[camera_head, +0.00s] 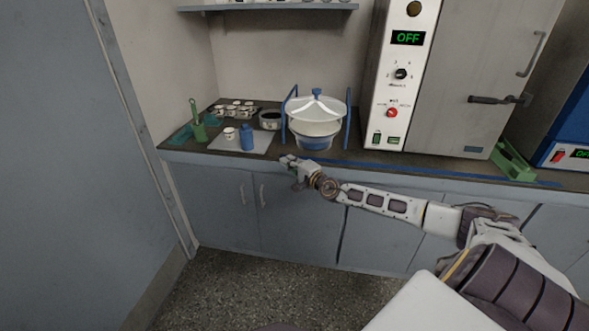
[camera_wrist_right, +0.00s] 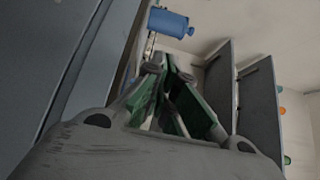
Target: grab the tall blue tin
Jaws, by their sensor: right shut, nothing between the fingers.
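The tall blue tin (camera_head: 247,138) stands upright on a pale mat (camera_head: 222,144) on the counter, left of the sieve shaker. In the right wrist view a blue cylinder that looks like the tin (camera_wrist_right: 168,22) shows near the top, beyond the fingers. My right gripper (camera_head: 285,160) is in front of the counter edge, to the right of the tin and apart from it. Its fingers (camera_wrist_right: 166,72) are shut with nothing between them. My left gripper is not in view.
The sieve shaker (camera_head: 316,118) with blue posts stands right of the tin. A small white cup (camera_head: 229,133) and a green container (camera_head: 199,131) are to its left. Several small cups (camera_head: 233,110) stand behind. A large oven (camera_head: 470,70) fills the right side.

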